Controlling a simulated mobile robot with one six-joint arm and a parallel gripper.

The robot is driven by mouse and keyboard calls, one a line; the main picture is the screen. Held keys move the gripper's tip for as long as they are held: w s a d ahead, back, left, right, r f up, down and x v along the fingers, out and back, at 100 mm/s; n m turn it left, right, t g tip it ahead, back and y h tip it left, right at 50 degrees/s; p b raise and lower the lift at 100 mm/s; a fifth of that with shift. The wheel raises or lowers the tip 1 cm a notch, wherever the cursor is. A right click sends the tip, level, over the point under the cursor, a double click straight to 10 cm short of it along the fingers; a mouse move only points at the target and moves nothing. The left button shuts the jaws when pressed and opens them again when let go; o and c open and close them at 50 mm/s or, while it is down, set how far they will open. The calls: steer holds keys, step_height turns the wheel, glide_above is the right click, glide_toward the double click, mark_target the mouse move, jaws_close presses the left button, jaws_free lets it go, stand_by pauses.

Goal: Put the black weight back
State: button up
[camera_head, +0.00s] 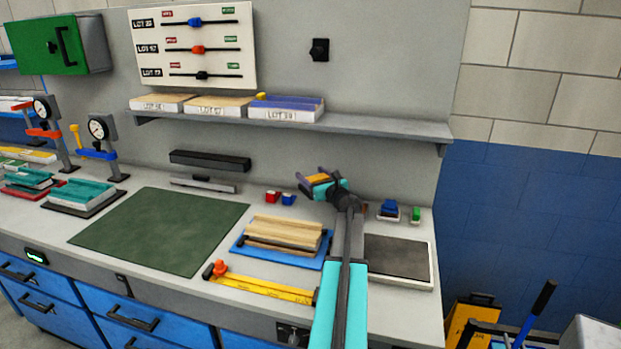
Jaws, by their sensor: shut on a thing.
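My gripper (316,182) is raised over the back of the bench, right of centre. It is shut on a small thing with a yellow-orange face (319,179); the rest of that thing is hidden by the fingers. I cannot tell for sure which thing is the black weight. A long black bar (210,160) sits at the back of the bench against the wall, left of my gripper. A dark grey slab (398,258) lies in a pale frame at the right end of the bench.
A blue tray (318,262) holds a tan panel stack (284,230), with a yellow bar (262,288) in front. A green mat (160,231) is bare. Red and blue blocks (280,198) stand behind. A shelf (380,127) overhangs the back. Dial presses (103,130) stand left.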

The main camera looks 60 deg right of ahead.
mark_target(315, 176)
steer(key=shift+w+d+f+p, duration=0.25)
steer(key=shift+d+f, duration=0.2)
steer(key=shift+d, duration=0.3)
steer(key=shift+w+d+f+p, duration=0.3)
steer(key=shift+d+f, duration=0.15)
steer(key=shift+d, duration=0.25)
steer(key=shift+w+d+f+p, duration=0.25)
steer(key=shift+d+f, duration=0.2)
steer(key=shift+d, duration=0.3)
steer(key=shift+f+p, duration=0.4)
steer(key=shift+f, duration=0.95)
steer(key=shift+d+f+p, duration=0.2)
steer(key=shift+f+p, duration=0.15)
steer(key=shift+f, duration=0.2)
steer(key=shift+a+f+b, duration=0.1)
steer(key=shift+f+b, duration=0.55)
steer(key=shift+f, duration=0.05)
